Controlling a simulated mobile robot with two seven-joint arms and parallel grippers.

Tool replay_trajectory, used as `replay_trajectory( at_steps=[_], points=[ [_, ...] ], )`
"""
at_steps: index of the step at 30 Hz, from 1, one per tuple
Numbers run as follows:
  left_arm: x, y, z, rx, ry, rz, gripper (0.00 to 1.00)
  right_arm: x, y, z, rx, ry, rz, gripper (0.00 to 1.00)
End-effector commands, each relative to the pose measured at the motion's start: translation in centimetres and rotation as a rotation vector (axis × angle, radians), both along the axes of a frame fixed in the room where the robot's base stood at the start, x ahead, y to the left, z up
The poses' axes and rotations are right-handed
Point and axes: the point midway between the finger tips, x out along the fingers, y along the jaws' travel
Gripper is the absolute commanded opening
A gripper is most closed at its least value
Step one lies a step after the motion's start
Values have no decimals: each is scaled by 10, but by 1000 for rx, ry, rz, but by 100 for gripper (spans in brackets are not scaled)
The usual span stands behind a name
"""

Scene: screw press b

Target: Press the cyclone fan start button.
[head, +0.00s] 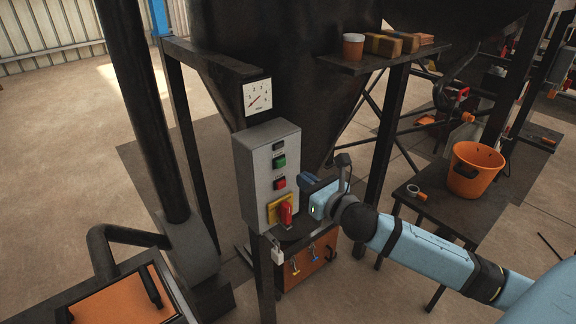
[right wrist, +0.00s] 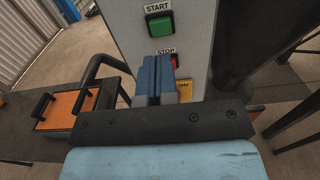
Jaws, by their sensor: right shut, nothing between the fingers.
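The green start button (head: 280,162) is on the front of a grey control box (head: 252,172) mounted on the dark cyclone frame. In the right wrist view the start button (right wrist: 160,25) shows under a "START" label, above the fingertips. The red stop button (head: 280,183) is below it; in the right wrist view the stop button (right wrist: 174,61) is partly hidden by my fingers. My right gripper (head: 306,178) is shut and empty, in front of the box, to the right of and lower than the start button. In the right wrist view the shut blue fingers (right wrist: 155,62) point towards the box. My left gripper is not in view.
A red switch on a yellow plate (head: 286,211) is low on the box, with a padlock (head: 277,254) below. A gauge (head: 257,96) is above. A shelf (head: 372,62) holds a jar, and an orange bucket (head: 474,171) stands on a bench at right.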

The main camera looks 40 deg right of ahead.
Motion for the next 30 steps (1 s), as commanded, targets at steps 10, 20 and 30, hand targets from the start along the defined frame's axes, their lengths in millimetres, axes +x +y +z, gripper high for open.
replay_trajectory(
  at_steps=[10,20,30],
  points=[
    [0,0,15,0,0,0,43,56,4,2,3,0,-1,0],
    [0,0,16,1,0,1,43,65,5,0,0,0,1,0],
    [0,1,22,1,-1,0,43,77,6,2,-1,-1,0,0]
  ],
)
